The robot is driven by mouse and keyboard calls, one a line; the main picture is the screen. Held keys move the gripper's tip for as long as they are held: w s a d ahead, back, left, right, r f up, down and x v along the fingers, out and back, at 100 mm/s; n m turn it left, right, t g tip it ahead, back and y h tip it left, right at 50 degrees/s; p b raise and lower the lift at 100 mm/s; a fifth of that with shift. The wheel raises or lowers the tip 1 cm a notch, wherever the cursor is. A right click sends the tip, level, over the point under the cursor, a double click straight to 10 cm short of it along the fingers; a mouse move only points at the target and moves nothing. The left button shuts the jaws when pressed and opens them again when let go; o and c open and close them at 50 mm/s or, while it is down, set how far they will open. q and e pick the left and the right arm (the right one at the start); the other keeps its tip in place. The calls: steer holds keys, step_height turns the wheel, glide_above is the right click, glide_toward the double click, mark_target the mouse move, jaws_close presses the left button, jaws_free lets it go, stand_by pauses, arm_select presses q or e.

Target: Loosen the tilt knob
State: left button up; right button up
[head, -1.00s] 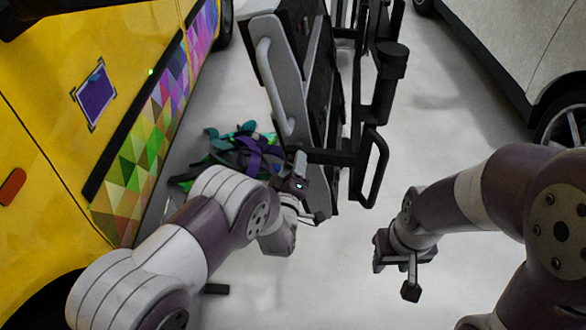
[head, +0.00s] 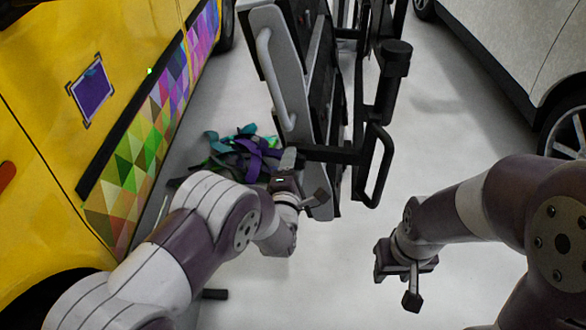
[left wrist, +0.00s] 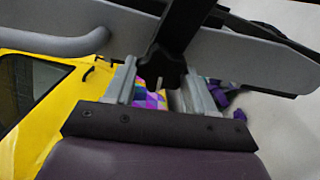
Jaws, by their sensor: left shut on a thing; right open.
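The tilt knob (left wrist: 163,70) is a dark, lobed knob on a black bar, seen in the left wrist view between the two grey fingers of my left gripper (left wrist: 160,88). The gripper is shut on it. In the head view my left gripper (head: 288,160) is at the lower end of the tall black-and-grey equipment frame (head: 318,90), and the knob is hidden there. My right gripper (head: 383,258) is open and empty, over bare floor to the right, apart from the frame.
A yellow vehicle (head: 45,130) with a colourful triangle wrap stands at the left. Several teal and purple strips (head: 240,150) lie on the floor behind my left gripper. A black looped handle (head: 378,165) sticks out rightward from the frame. A pale car (head: 510,45) stands at the right.

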arm_select(q)
steer(key=shift+f+n+b, duration=0.3)
steer(key=shift+n+b, duration=0.25)
steer(key=shift+n, duration=0.65)
steer(key=shift+s+n, duration=0.1)
steer(key=shift+n, duration=0.2)
steer(key=o, duration=1)
steer(key=shift+r, duration=0.1)
steer(key=s+p, duration=0.1)
steer(key=s, duration=0.3)
steer(key=s+a+p, duration=0.1)
steer(key=s, duration=0.3)
steer(key=s+p, duration=0.1)
steer(key=s, duration=0.3)
steer(key=shift+s+a, duration=0.25)
steer(key=shift+a, duration=0.1)
